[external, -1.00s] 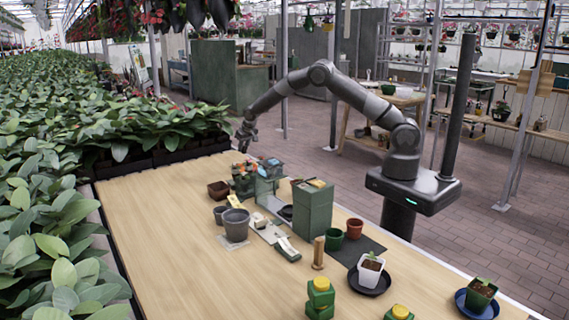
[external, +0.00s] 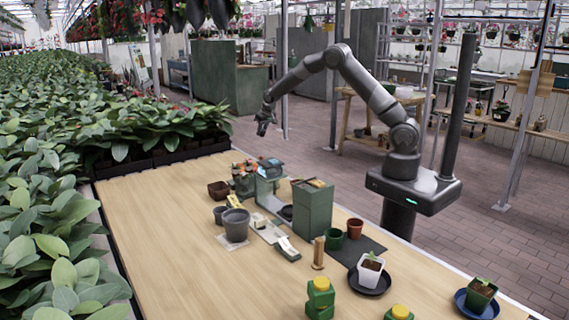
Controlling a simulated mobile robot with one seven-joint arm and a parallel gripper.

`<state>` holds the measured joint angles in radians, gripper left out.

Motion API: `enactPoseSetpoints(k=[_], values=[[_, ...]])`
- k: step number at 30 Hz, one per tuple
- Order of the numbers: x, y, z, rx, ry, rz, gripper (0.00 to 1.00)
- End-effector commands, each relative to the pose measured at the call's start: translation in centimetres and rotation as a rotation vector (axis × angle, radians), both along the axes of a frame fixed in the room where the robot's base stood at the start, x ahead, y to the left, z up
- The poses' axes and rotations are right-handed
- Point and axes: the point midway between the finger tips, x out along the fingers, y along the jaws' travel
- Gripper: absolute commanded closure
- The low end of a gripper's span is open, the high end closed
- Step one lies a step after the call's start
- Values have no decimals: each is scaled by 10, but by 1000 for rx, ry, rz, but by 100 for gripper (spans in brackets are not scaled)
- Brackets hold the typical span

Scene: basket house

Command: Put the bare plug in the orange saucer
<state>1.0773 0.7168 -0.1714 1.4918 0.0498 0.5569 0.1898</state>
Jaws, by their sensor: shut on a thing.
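My gripper (external: 263,128) is raised above the far right edge of the wooden table, behind the green and grey device. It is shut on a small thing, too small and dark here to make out. I cannot pick out a bare plug anywhere else on the table. I cannot make out an orange saucer either; small orange and red items (external: 241,170) sit crowded at the far end, partly hidden by the device.
A green box (external: 312,208) and the grey-green device (external: 268,188) stand mid-table. Grey pots (external: 236,224), a brown pot (external: 218,190) and a terracotta pot (external: 355,229) stand near them. Plants line the left. The table's left side (external: 160,230) is clear.

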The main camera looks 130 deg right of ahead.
Motion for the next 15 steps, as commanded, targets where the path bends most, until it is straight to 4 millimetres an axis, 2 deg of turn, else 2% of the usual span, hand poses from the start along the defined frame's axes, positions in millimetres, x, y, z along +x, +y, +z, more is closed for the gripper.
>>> enactPoseSetpoints(k=[2,5,8,15], values=[[3,1,0,0,0,9,94],[18,9,-1,3,-1,53,94],[47,25,-1,7,-1,146,94],[127,79,-2,8,-1,429,94]])
